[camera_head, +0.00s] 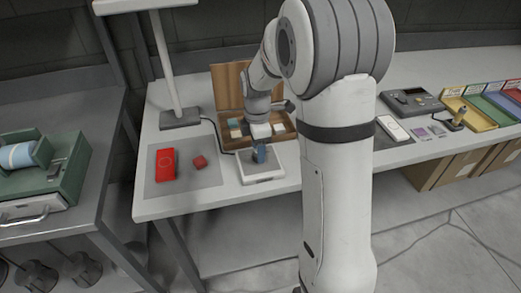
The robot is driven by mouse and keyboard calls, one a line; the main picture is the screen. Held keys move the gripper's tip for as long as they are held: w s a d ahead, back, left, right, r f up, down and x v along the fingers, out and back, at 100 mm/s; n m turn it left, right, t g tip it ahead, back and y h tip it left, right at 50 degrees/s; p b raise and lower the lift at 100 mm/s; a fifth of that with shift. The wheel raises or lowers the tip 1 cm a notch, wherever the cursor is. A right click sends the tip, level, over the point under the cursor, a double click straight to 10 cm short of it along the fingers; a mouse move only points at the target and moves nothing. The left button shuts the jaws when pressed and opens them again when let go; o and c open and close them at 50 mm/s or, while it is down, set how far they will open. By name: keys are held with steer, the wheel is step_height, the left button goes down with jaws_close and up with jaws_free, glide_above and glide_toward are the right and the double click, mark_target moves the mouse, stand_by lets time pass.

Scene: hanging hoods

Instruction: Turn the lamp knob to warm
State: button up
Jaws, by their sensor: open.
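The lamp (162,60) stands at the left of the bench on a dark square base. Its white head is cut off by the top edge. A dark cable runs from the base toward a pale square box (262,177) at the front of the bench. My gripper (259,147) points down over the box, open. Any contact and any setting marks are too small to see.
A grey mat (210,176) holds a red device (166,164) and a small red block (200,162). An open wooden box (228,92) stands behind my gripper. Grey devices and coloured trays (472,116) lie at the right. A green machine (62,175) sits on the left table.

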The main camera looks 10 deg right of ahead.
steer(key=shift+f, duration=0.7)
